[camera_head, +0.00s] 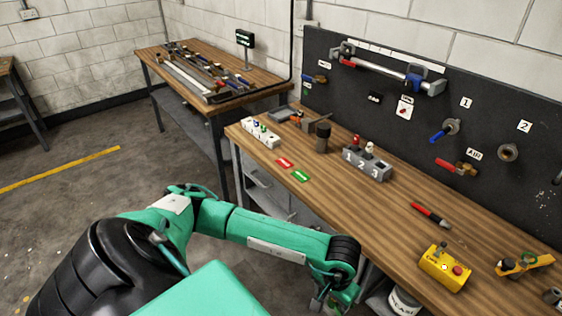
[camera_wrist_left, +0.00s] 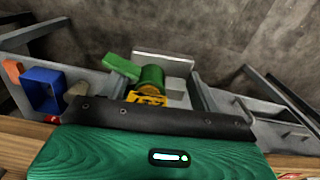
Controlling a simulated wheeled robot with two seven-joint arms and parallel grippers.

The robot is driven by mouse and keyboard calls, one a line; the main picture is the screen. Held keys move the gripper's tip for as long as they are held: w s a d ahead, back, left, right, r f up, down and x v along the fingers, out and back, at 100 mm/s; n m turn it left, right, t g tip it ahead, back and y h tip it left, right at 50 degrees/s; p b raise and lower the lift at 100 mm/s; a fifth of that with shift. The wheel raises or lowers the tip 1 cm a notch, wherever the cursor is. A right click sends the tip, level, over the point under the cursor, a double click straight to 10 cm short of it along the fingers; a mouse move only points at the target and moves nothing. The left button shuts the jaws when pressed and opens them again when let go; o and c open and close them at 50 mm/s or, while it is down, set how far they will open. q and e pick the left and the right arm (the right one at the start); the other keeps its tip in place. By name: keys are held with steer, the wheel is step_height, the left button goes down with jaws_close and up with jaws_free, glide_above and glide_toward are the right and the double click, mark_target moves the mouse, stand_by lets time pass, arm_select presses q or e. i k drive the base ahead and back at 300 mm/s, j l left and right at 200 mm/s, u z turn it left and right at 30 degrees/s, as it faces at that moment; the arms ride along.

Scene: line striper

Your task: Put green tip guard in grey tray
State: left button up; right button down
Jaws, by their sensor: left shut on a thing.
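My left gripper (camera_head: 326,302) hangs low beside the front edge of the bench, partly hidden by its own wrist. In the left wrist view its pale fingers (camera_wrist_left: 168,64) are closed around a green piece (camera_wrist_left: 151,77), which looks like the green tip guard. Part of the piece is hidden behind the dark wrist edge. A flat grey tray (camera_head: 284,114) lies at the far left end of the bench top, well away from the gripper. My right gripper is out of view.
The wooden bench (camera_head: 385,222) holds a grey numbered block (camera_head: 367,164), a dark cup (camera_head: 322,138), a red-black tool (camera_head: 431,215) and a yellow box (camera_head: 444,268). A white bucket (camera_head: 403,302) stands below. The wrist view shows a blue bin (camera_wrist_left: 43,88).

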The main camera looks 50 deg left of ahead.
mark_target(283, 115)
steer(key=i+j, duration=0.1)
steer(key=j, duration=1.45)
steer(key=i+j, duration=0.15)
steer(key=j, duration=1.4)
steer(key=i, duration=0.05)
